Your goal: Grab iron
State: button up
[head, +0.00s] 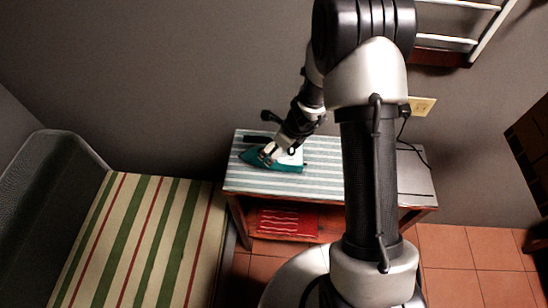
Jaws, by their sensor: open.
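A teal and white iron (289,166) rests on the striped cover of a small wooden table (325,183) against the wall. My gripper (268,155) reaches down over the iron from above and to the right. It is open, and its fingers are at the iron's upper part. The gripper and wrist hide part of the iron's top and handle. I cannot tell whether the fingers touch it.
A striped cushioned seat (140,235) stands left of the table. A red cloth (287,222) lies on the shelf below. A wall outlet (421,106) with a cord and a white rack (450,40) are at the right. Tiled floor (475,255) is open at lower right.

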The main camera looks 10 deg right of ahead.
jog(key=shift+w+a+f, duration=0.1)
jog(key=shift+w+f, duration=0.05)
jog(key=shift+f, duration=0.25)
jog(key=shift+r, duration=0.1)
jog(key=shift+c, duration=0.6)
